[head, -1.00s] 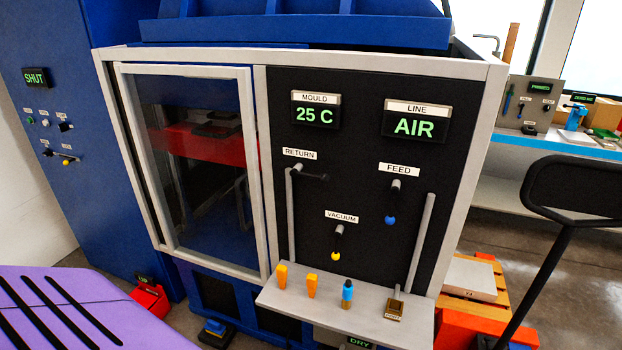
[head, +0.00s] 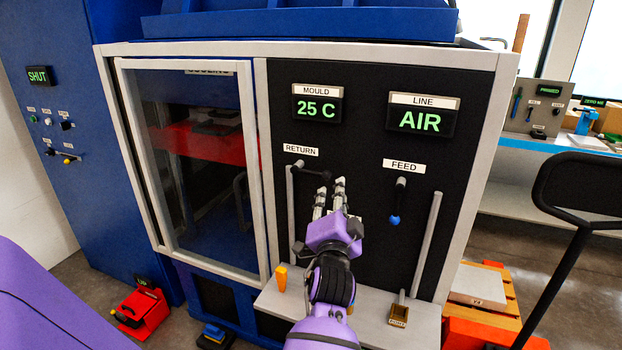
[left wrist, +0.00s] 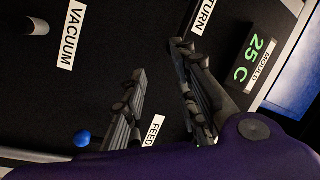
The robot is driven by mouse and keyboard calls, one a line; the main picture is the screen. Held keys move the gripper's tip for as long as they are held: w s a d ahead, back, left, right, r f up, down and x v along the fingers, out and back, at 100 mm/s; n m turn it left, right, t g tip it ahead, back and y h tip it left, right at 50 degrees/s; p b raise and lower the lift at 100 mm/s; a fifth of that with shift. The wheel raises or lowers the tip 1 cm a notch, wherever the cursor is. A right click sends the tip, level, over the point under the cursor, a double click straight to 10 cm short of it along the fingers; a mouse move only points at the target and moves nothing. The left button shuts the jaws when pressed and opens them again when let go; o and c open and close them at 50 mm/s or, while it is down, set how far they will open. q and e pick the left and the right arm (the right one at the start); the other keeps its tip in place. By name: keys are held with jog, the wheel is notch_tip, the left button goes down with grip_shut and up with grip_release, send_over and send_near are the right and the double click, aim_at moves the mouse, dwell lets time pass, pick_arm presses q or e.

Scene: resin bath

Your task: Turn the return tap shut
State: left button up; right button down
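The return tap (head: 311,170) is on the black panel (head: 370,150) under the RETURN label. Its dark lever points right, nearly level. My left gripper (head: 331,186) is in front of the panel, with its fingers pointing up just below the lever's right end. Its two fingers are apart, with nothing seen between them. In the left wrist view the open fingers (left wrist: 155,62) stand over the bare panel, near the partly cut-off RETURN label (left wrist: 204,16); I cannot make out the tap there. Contact with the lever cannot be told. My right gripper is not in view.
The feed tap (head: 398,200) hangs down to the right, its blue knob (left wrist: 83,139) in the wrist view. Upright grey rails (head: 426,245) flank the taps. My arm hides the vacuum tap in the head view. A shelf (head: 372,325) with an orange item (head: 281,279) lies below.

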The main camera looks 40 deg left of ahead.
aim_at(314, 173)
pick_arm(q)
jog(key=w+a+m+y, duration=0.1)
jog(key=a, duration=0.2)
jog(key=w+a+r+m, duration=0.1)
jog(key=a+m, duration=0.1)
jog(key=a, duration=0.1)
jog(key=w+a+r+m+g+y, duration=0.1)
jog(key=w+a+m, duration=0.1)
jog(key=a, duration=0.1)
jog(key=shift+r+y+p, duration=0.15)
jog(key=shift+y+p, duration=0.15)
jog(key=shift+p, duration=0.1)
